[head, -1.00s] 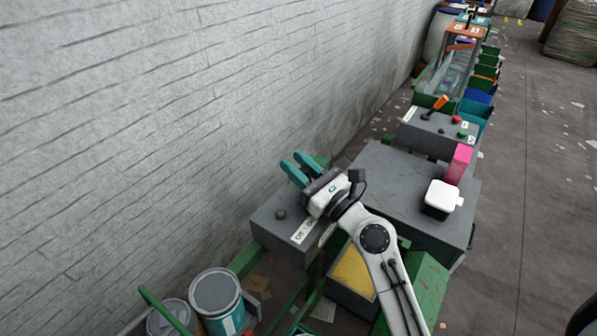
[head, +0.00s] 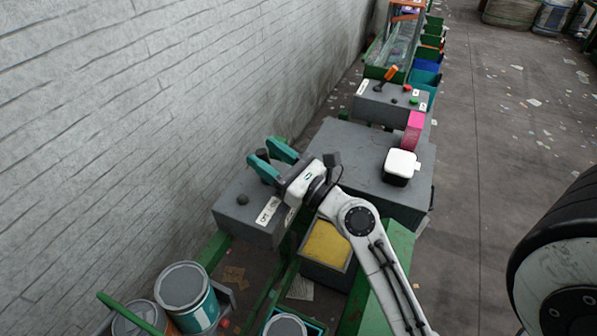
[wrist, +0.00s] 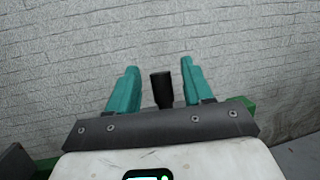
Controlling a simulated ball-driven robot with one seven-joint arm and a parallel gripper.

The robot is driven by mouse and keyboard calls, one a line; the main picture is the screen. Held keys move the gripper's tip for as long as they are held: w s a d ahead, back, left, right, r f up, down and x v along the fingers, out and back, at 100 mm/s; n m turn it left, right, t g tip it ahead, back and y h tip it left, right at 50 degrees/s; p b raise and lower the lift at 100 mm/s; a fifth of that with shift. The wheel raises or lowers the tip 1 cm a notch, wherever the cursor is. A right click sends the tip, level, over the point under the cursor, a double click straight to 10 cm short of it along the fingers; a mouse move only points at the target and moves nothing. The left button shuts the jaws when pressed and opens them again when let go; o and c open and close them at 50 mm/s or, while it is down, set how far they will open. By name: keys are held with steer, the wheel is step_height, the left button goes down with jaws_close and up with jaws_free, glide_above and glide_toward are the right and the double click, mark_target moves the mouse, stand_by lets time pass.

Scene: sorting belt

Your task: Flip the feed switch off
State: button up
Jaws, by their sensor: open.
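The label lettering is too small to read surely. A black handle, seemingly the feed switch lever (wrist: 161,88), stands upright between my fingers in the wrist view; its dark tip also shows in the head view (head: 262,154). My gripper (head: 273,159) is over the box's far side, its teal fingers open on either side of the handle, with gaps to both. The handle's base is hidden behind my gripper.
A grey table (head: 345,150) to the right holds a white-topped block (head: 401,165) and a pink block (head: 413,132). Another control box (head: 385,103) with an orange-handled lever stands behind. Paint cans (head: 186,298) are at lower left. The brick wall (head: 120,130) is close behind my fingers.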

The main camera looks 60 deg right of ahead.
steer(key=s+a, duration=0.1)
steer(key=s, duration=0.8)
steer(key=shift+s+a, duration=0.15)
steer(key=shift+a, duration=0.1)
steer(key=shift+c, duration=0.4)
